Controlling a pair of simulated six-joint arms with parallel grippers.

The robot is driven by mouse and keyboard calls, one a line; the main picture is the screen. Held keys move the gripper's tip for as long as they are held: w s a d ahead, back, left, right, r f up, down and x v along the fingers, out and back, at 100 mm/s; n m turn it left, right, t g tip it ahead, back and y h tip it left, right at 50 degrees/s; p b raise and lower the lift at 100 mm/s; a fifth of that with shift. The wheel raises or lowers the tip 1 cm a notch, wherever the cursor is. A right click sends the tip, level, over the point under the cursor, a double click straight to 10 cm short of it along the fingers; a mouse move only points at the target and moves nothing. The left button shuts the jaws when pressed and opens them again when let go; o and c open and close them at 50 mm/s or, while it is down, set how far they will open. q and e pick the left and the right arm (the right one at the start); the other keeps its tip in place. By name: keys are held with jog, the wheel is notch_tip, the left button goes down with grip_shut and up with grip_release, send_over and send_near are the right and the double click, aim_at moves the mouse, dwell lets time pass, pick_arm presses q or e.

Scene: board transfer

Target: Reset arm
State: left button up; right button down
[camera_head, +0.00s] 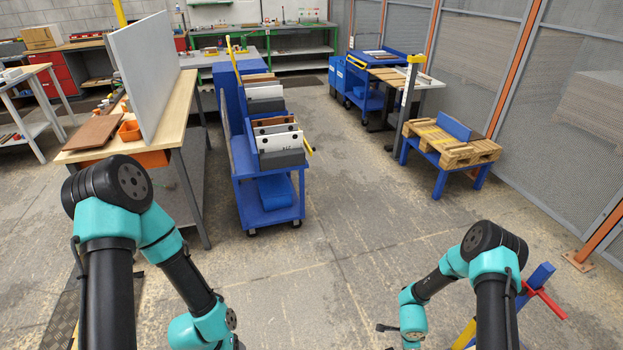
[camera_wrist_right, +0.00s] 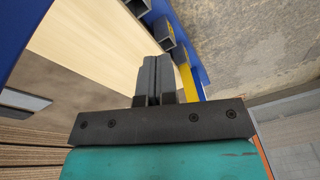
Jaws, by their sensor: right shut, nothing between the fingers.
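My right gripper (camera_wrist_right: 152,80) shows in the right wrist view with its two dark fingers pressed together and nothing between them. A pale wooden surface and blue framing lie beyond the fingers. In the head view my right arm comes up at the lower right and bends down to the left. My left arm stands at the lower left and bends down toward the bottom edge. The left gripper is out of the picture. No board is seen in contact with the right gripper.
A blue cart (camera_head: 266,209) holds several upright boards (camera_head: 279,140) at centre. A wooden table (camera_head: 168,105) with a grey panel (camera_head: 147,72) and a brown board (camera_head: 93,132) stands left. A pallet on a blue stand (camera_head: 450,147) is right. The floor between is clear.

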jog(key=s+a+r+n+y, duration=0.2)
jog(key=s+a+r+n, duration=0.3)
jog(key=r+n, duration=0.3)
jog(key=s+a+r+n+y, duration=0.3)
jog(key=s+a+r+n, duration=0.3)
jog(key=r+n, duration=0.3)
notch_tip(320, 180, up, 3)
jog(key=shift+a+f+y, duration=0.15)
jog(key=shift+a+y, duration=0.15)
jog(key=shift+a, duration=0.1)
jog(key=shift+s, duration=0.1)
